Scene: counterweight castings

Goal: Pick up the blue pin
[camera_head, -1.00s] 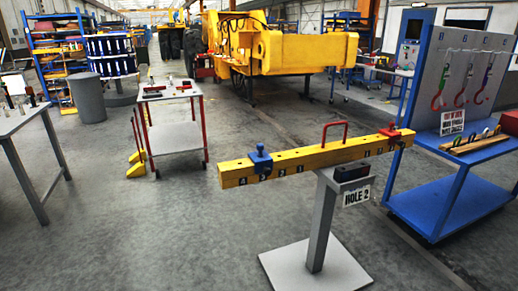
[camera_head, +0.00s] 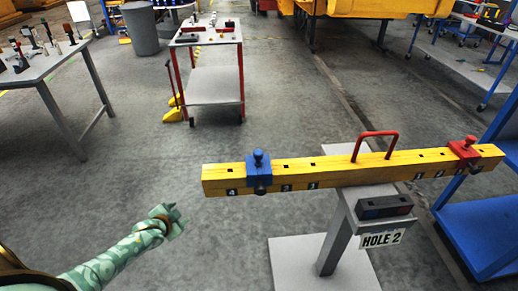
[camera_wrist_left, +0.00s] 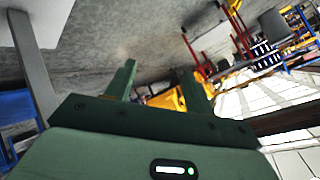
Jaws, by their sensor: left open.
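The blue pin (camera_head: 259,157) has a round knob and stands upright in the top of a blue block (camera_head: 259,174). The block sits around the left part of the yellow beam (camera_head: 330,177), near the number 4. My left gripper (camera_head: 176,216) is low, to the left of the beam and apart from the pin. In the left wrist view its two green fingers (camera_wrist_left: 160,82) are spread with nothing between them. The pin cannot be made out in that view. My right gripper is out of view.
The beam rests on a grey post (camera_head: 338,238) with a "HOLE 2" sign (camera_head: 382,238). It carries a red handle (camera_head: 376,136) and a red block (camera_head: 464,152). A cart (camera_head: 212,85) and a table (camera_head: 40,70) stand behind. A blue rack (camera_head: 487,225) stands right. Floor between gripper and beam is clear.

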